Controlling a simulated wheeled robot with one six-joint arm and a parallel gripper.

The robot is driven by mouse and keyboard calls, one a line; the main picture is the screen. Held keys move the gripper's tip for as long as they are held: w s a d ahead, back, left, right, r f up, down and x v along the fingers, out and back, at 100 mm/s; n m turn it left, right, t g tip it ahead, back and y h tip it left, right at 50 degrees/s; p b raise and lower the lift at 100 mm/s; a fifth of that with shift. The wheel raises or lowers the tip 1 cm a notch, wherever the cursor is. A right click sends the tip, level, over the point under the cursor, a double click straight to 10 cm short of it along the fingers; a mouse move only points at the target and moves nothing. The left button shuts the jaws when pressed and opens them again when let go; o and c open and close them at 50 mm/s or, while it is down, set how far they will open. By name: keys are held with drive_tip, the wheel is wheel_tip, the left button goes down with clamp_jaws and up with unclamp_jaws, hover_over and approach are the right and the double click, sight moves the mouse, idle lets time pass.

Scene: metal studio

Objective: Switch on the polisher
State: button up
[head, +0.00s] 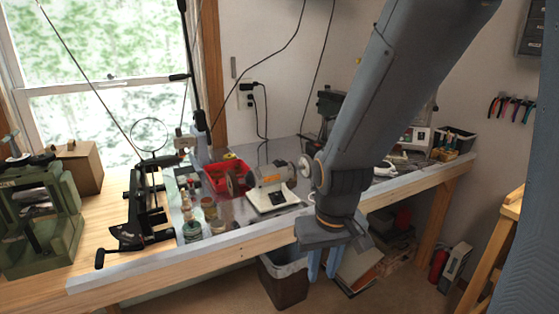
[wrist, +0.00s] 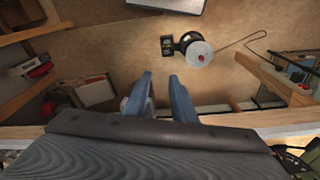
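In the wrist view my gripper (wrist: 161,76) shows a clear gap between the fingers with nothing held.
The workbench (head: 175,262) runs across the head view. A red bin (head: 228,172) and small jars (head: 210,210) stand left of the polisher; a green press (head: 35,215) is far left. A dark waste bin (head: 284,280) stands under the bench.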

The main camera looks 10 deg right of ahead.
clamp_jaws()
drive_tip(key=shift+f, duration=0.1)
drive_tip(key=shift+f, duration=0.2)
idle(0.6)
